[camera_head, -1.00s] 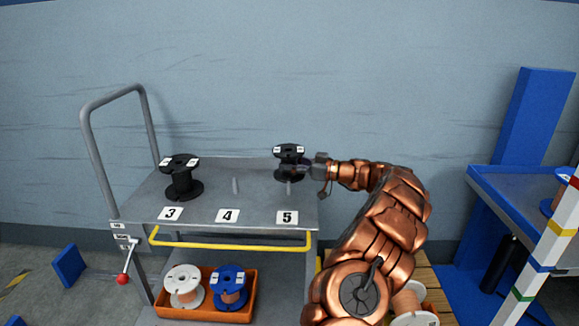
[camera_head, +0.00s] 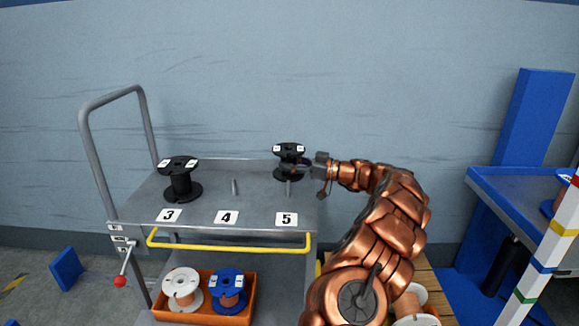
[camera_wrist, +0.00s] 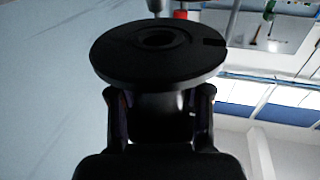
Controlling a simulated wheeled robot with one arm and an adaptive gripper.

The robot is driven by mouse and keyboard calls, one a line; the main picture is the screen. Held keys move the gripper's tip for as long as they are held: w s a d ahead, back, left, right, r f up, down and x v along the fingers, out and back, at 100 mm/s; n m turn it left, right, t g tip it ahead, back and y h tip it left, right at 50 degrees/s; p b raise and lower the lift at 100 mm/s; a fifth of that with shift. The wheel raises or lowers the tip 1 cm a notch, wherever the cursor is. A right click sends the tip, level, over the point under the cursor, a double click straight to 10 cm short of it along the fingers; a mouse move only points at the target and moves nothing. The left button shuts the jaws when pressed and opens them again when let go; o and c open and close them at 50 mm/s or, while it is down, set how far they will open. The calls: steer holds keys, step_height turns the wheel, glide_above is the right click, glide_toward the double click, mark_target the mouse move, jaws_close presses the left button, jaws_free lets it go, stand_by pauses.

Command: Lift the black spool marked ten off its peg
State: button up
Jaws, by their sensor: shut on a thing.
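A black spool (camera_head: 289,149) hangs upright above the 5 label (camera_head: 286,219) in the head view. My gripper (camera_head: 298,168) reaches in from the right and is shut on its core. A peg (camera_head: 288,188) shows below the spool's lower flange, so the spool appears held above the cart top. In the wrist view the spool's dark flange (camera_wrist: 158,50) fills the upper middle, with the two fingers on either side of its core. The white tags on the spool are too small to read.
Another black spool (camera_head: 180,180) stands at label 3 on the grey cart top (camera_head: 255,203). The peg (camera_head: 234,187) at label 4 is bare. An orange bin (camera_head: 205,315) below holds a white spool (camera_head: 181,287) and a blue spool (camera_head: 228,288). A blue bench (camera_head: 530,190) stands right.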

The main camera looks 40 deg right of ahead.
mark_target(290, 145)
steer(key=shift+r+b, duration=0.35)
steer(key=shift+r, duration=1.05)
steer(key=shift+r, duration=0.15)
steer(key=shift+r, duration=1.35)
steer(key=shift+r, duration=0.1)
steer(key=shift+r, duration=1.95)
